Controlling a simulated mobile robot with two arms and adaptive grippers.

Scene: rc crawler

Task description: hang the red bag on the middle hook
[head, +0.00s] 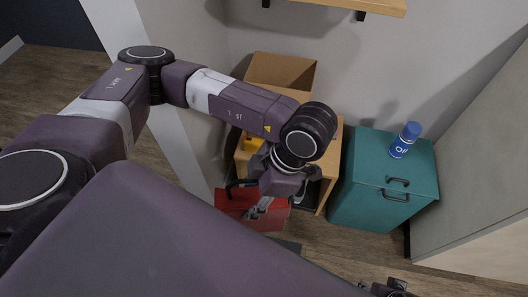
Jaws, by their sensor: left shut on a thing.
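The red bag (236,206) hangs below my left gripper (270,190), low in front of a wooden stand. My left gripper is shut on the bag at its top, where a dark handle shows beside the fingers. The gripper and wrist hide part of the bag's upper edge. My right gripper (388,288) shows only as a small dark piece at the bottom edge, and its fingers cannot be made out. No row of hooks can be made out in this view, so the middle hook cannot be placed.
A wooden stand (331,165) holds an open cardboard box (286,72) and a yellow thing (253,141). A teal cabinet (372,205) with a blue can (404,140) on top stands to the right. A wooden shelf (365,5) juts from the wall above.

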